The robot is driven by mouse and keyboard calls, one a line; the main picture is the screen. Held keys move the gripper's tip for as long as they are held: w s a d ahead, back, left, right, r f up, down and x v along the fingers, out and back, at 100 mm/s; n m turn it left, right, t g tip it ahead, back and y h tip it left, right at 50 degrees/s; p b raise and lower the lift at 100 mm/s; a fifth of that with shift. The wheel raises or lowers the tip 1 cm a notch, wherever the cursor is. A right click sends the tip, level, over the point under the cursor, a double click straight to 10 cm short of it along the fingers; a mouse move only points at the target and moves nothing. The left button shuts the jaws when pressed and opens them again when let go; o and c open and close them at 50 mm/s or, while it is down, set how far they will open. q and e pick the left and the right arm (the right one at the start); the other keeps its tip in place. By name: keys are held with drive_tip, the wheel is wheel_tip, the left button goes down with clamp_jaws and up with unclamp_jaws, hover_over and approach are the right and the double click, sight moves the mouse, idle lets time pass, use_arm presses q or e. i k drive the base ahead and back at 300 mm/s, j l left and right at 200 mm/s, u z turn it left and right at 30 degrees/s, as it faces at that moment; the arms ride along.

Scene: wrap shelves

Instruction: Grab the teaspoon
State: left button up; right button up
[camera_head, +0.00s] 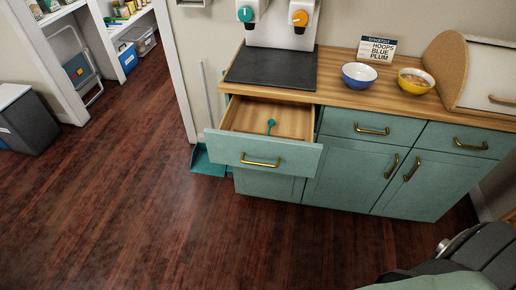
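A small teal teaspoon (270,125) lies inside the open top-left drawer (264,153) of the teal cabinet. The drawer is pulled out and its wooden inside looks otherwise empty. Neither of my grippers can be made out in the head view. Dark grey parts at the bottom right look like my own arm, and no fingertips show there.
The wooden counter (330,93) holds a dark mat (272,66), a dispenser (283,24), a blue bowl (359,76), a yellow bowl (415,81), a sign (377,49) and a bread box (483,75). A teal dustpan (206,162) stands left of the cabinet. The floor in front is clear.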

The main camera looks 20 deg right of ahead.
sight(271, 121)
drive_tip(key=i+j+z, duration=0.15)
drive_tip(key=z, duration=0.35)
drive_tip(key=i+j+z, duration=0.15)
drive_tip(key=z, duration=0.35)
drive_tip(key=i+j+z, duration=0.1)
drive_tip(key=j+z, duration=0.2)
drive_tip(key=z, duration=0.2)
